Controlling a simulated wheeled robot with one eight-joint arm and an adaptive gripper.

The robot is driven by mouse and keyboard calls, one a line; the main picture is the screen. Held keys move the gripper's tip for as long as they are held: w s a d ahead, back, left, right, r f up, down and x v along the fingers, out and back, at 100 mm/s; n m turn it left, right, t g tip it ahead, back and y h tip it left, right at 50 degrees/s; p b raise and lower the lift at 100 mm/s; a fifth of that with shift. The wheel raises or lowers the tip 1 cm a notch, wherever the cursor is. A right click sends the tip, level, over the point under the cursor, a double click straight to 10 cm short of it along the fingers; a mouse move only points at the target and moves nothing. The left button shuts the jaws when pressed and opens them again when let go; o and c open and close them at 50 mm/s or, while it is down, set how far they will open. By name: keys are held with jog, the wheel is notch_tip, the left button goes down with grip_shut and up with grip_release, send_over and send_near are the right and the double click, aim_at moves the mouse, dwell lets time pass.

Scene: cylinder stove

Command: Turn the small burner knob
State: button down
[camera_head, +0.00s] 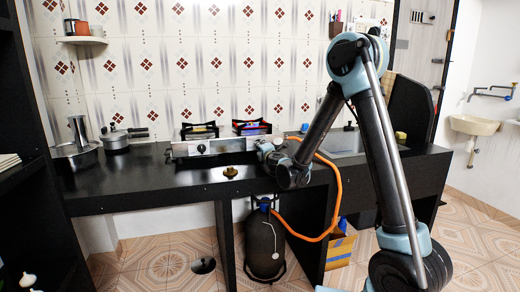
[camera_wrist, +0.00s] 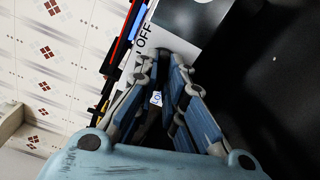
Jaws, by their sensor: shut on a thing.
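The stove's silver front panel (camera_head: 215,148) faces me on the black counter, and it also shows in the wrist view (camera_wrist: 190,22) with an "OFF" label. My gripper (camera_head: 266,147) is at the right end of this panel. In the wrist view my gripper (camera_wrist: 158,72) has its two blue-padded fingers close together against the panel, just below "OFF". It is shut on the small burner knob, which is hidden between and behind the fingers. A second knob (camera_head: 201,149) at the panel's left is free. How far the held knob is turned cannot be seen.
A brass-coloured piece (camera_head: 231,172) lies on the counter before the stove. An orange hose (camera_head: 339,195) loops below to a gas cylinder (camera_head: 264,240). Pots (camera_head: 76,155) stand left.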

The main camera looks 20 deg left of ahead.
jog(key=shift+d+n, duration=0.1)
jog(key=shift+n, duration=1.3)
jog(key=c, duration=1.7)
grip_release()
jog(key=shift+f, duration=0.1)
jog(key=v, duration=1.2)
jog(key=shift+w, duration=0.1)
jog(key=shift+d, duration=0.1)
